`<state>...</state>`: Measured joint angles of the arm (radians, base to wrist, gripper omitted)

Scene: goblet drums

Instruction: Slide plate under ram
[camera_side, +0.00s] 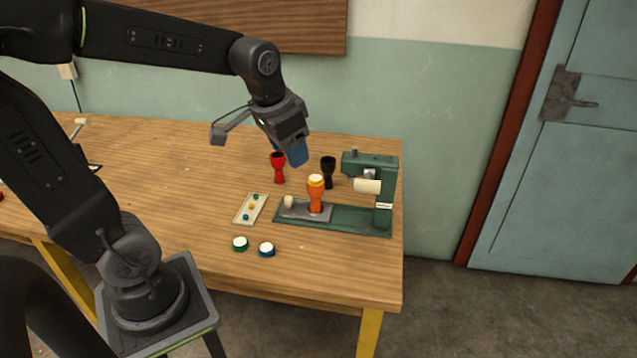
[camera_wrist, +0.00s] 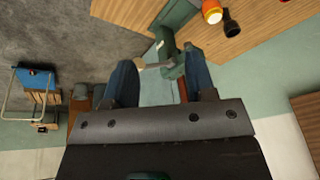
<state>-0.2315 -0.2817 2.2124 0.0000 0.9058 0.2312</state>
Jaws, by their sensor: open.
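The green press (camera_side: 384,163) stands at the table's right end, with a cream cylindrical ram (camera_side: 367,186) under its arm. The grey plate (camera_side: 325,214) lies on the press's base, left of the ram, with a cream knob (camera_side: 289,202) at its left end. An orange goblet drum (camera_side: 316,198) with a yellow band and white top stands upright on the plate. My gripper (camera_side: 298,156) has blue fingers and hangs above the table, behind and above the drum. In the wrist view its fingers (camera_wrist: 161,85) are apart and empty, with the drum (camera_wrist: 211,12) at the top edge.
A red goblet (camera_side: 278,167) and a black goblet (camera_side: 328,172) stand behind the plate. A pale tray (camera_side: 241,216) with several small coloured pieces lies left of the press. Green (camera_side: 240,244) and blue (camera_side: 266,250) white-topped discs lie in front. The table's left part is mostly clear.

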